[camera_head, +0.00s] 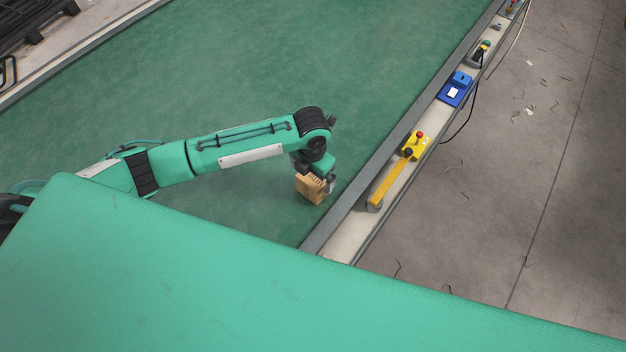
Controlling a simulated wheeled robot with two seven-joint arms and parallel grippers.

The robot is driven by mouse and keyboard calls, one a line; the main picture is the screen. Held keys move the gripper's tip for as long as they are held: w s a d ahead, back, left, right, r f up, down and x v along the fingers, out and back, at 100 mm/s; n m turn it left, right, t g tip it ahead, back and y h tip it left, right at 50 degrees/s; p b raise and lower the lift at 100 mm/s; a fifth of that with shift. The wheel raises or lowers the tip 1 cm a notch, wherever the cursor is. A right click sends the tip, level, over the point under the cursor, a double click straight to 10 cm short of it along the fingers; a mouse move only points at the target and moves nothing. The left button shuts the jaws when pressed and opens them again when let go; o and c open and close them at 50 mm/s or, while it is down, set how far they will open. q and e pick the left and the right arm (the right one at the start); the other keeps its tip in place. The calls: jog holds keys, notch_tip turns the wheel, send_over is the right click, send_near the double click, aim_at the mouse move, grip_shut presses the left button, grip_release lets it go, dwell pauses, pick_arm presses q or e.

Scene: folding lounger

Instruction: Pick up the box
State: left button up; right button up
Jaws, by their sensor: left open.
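A small tan cardboard box (311,188) is at the end of my left arm, over the green conveyor surface (400,45) near its right edge. My left gripper (322,182) points down at the box and is open. One finger shows on the box's right side; the other is hidden. I cannot tell whether the fingers touch the box or whether it rests on the surface. My right gripper is not in view.
A grey metal rail (391,147) runs along the right edge. The green surface beyond my arm is clear.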

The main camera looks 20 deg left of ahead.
pick_arm(q)
jog(key=shift+f, duration=0.5)
jog(key=shift+f+p, duration=0.35)
jog(key=shift+p, duration=0.05)
notch_tip(320, 180, down, 3)
jog(key=shift+w+d+f+p, duration=0.15)
jog(key=shift+p, duration=0.4)
jog(key=shift+f, duration=0.5)
jog(key=c, duration=1)
jog(key=shift+c, duration=0.8)
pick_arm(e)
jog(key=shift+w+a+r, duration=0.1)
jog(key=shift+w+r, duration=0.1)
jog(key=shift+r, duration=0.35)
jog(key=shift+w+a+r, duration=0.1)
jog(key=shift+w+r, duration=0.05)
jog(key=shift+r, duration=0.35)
pick_arm(q)
jog(key=shift+r, duration=0.1)
